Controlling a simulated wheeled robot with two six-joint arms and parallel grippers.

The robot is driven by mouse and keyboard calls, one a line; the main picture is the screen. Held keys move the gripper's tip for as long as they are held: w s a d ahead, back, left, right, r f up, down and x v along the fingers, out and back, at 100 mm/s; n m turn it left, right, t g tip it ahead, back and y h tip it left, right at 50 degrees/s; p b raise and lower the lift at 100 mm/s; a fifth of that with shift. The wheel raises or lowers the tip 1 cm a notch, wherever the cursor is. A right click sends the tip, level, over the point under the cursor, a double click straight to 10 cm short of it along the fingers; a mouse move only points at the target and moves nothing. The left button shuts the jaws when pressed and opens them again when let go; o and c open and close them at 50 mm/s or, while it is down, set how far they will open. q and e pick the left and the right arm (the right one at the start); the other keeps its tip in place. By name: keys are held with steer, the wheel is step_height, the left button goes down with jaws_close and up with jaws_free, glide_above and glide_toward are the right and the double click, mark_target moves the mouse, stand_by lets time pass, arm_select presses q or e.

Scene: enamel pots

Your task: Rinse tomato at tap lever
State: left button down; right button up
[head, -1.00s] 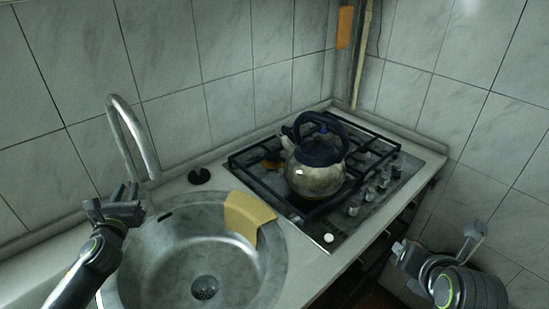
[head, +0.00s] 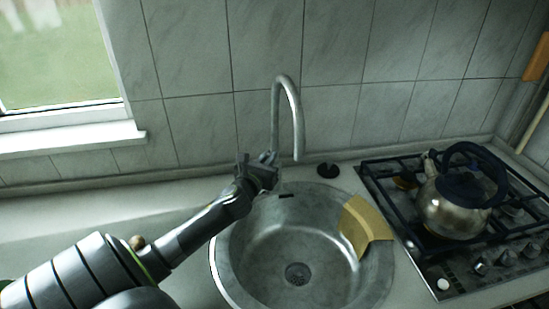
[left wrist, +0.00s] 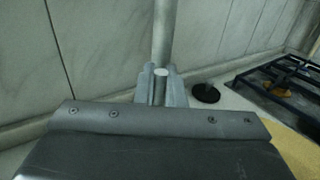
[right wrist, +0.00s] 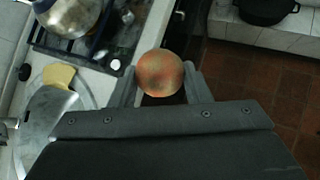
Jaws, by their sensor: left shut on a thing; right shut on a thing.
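The curved metal tap (head: 292,112) rises behind the round steel sink (head: 262,277). My left gripper (head: 264,163) is at the foot of the tap. In the left wrist view its fingers are shut on the tap lever (left wrist: 161,73), whose pale round end shows between them, with the tap's pipe (left wrist: 164,35) just behind. The orange-red, mottled tomato (right wrist: 160,73) shows in the right wrist view. My right gripper (right wrist: 160,88) is shut on it and holds it in front of the counter edge. The right gripper is out of the head view.
A yellow cloth (head: 366,226) hangs over the sink's right rim. A black plug (head: 328,170) lies behind the sink. A steel kettle (head: 453,205) stands on the gas hob (head: 412,222) at right. A small brown round thing (head: 137,242) is partly hidden behind my left arm.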

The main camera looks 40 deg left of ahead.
arm_select(q)
steer(key=b, duration=0.3)
steer(key=shift+s+d+f+t, duration=0.1)
steer(key=shift+s+f+t, duration=0.2)
steer(key=shift+s, duration=0.1)
arm_select(e)
step_height(320, 180, down, 3)
steer(key=shift+f, duration=0.2)
arm_select(q)
steer(key=shift+s+r+b, duration=0.1)
steer(key=shift+s+b, duration=0.05)
steer(key=shift+b, duration=0.5)
steer(key=shift+r+t, duration=0.15)
steer(key=shift+t, duration=0.15)
arm_select(e)
steer(key=shift+f, duration=0.45)
arm_select(q)
steer(key=c, duration=1.7)
jaws_free()
